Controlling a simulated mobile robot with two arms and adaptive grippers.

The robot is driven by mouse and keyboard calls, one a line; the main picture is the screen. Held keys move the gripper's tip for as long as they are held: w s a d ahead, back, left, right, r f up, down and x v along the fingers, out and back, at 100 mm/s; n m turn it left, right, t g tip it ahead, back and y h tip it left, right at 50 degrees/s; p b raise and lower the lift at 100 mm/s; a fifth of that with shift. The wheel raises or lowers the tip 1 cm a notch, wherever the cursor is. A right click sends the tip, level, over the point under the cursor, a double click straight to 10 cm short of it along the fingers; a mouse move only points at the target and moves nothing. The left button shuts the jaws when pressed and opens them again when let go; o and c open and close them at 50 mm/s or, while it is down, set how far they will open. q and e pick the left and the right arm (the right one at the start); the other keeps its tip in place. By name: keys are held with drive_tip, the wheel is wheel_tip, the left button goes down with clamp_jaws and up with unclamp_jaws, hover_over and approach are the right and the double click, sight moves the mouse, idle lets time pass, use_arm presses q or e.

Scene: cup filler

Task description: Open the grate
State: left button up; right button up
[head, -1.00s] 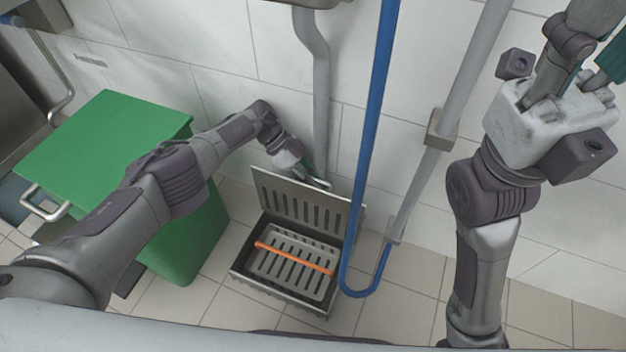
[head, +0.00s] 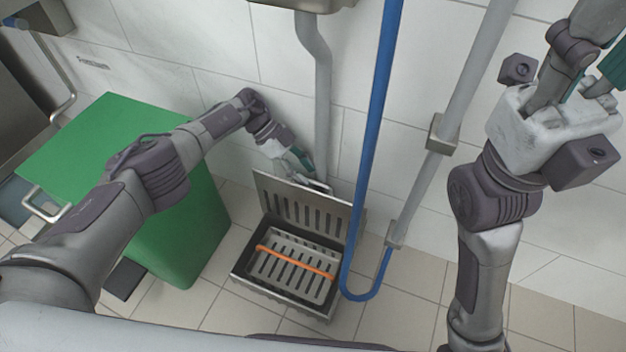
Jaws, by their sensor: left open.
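The grate (head: 303,207) is a slotted grey metal plate, tilted up on the back edge of a floor drain box (head: 285,300). Inside the box lies a slotted tray (head: 292,270) with an orange bar (head: 296,262) across it. My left gripper (head: 316,182) is open at the top edge of the grate, partly behind it; I cannot tell whether it touches. My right gripper (head: 590,80) is raised at the upper right, far from the grate, and its fingers are partly cut off by the picture edge.
A green bin (head: 110,140) stands left of the drain, under my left arm. A blue hose (head: 372,150) hangs down close to the right side of the drain. Grey pipes (head: 318,90) run along the tiled wall behind. Floor in front is clear.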

use_arm(q)
drive_tip(key=v, duration=0.7)
drive_tip(key=shift+r, duration=0.2)
